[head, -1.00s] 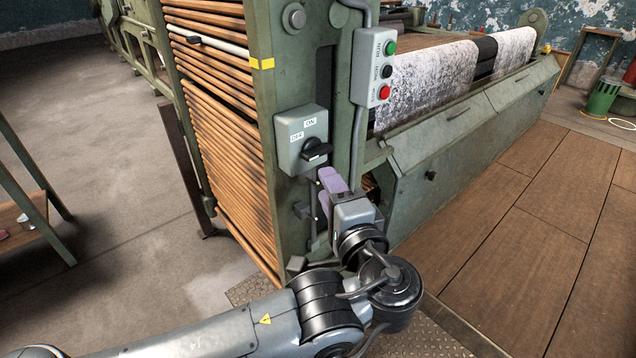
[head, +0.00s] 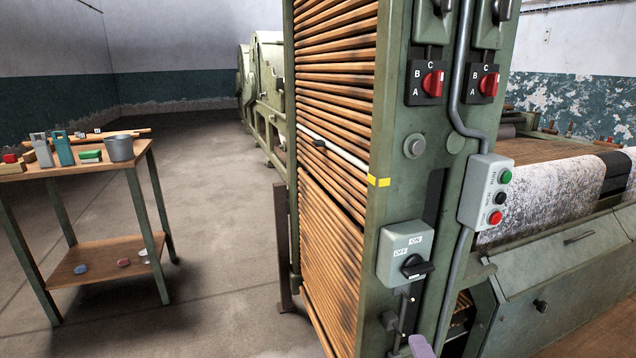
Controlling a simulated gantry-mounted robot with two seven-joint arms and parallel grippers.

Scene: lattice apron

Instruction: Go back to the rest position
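Only a purple fingertip of my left gripper (head: 420,346) shows, at the bottom edge of the head view. It is below the grey OFF/ON switch box (head: 405,252) and apart from its black handle (head: 416,267). The rest of this gripper and its arm are out of the picture, so its opening cannot be judged. No object shows at the fingertip. My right gripper is not in view.
The green machine frame (head: 388,190) with wooden slats (head: 335,120) stands close to the fingertip. A button box (head: 487,192) and two red selector knobs (head: 432,84) are on it. A wooden table (head: 75,168) with containers stands left. Floor between is clear.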

